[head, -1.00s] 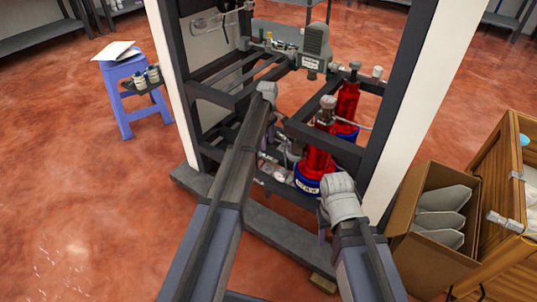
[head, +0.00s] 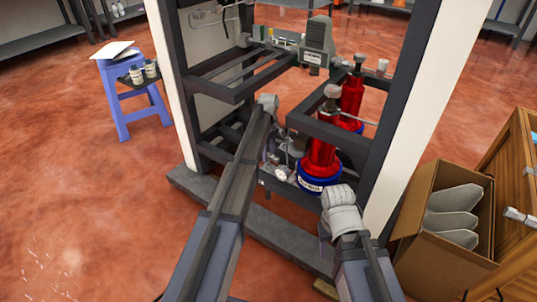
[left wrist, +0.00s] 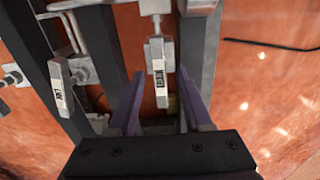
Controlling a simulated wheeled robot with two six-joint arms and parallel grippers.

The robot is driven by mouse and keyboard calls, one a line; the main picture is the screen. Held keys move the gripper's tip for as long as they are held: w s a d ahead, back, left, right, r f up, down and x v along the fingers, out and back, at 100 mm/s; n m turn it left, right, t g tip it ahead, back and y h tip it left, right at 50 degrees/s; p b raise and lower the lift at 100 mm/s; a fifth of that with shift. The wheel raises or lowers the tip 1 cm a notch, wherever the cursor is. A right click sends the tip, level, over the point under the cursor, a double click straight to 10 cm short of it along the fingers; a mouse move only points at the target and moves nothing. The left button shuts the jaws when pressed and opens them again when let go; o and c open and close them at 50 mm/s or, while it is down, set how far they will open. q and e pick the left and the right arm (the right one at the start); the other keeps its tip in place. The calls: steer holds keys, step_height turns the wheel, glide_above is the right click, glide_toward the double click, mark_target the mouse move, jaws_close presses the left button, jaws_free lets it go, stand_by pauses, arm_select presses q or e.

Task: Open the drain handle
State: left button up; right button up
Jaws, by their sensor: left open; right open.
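The drain handle (left wrist: 157,72) is a grey lever with a small label that seems to read DRAIN, in the left wrist view. It hangs from a grey fitting. My left gripper (left wrist: 160,82) is open, with one purple finger on each side of the lever; I see no clear contact. In the head view my left gripper (head: 267,160) reaches into the dark frame, mostly hidden by its own arm, and the lever cannot be made out there. My right gripper (head: 324,236) is low in front of the frame, mostly hidden by its wrist; nothing shows held.
A second labelled lever (left wrist: 62,88) hangs to the left. Red cylinders (head: 322,152) stand right of my left gripper inside the dark frame (head: 345,132). A cardboard box (head: 432,215) stands at right, a blue stool (head: 120,95) at left.

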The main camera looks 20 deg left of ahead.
arm_select(q)
steer(key=shift+c, duration=0.3)
jaws_close()
stand_by(0.4)
steer(key=n, duration=1.3)
steer(key=shift+n, duration=2.4)
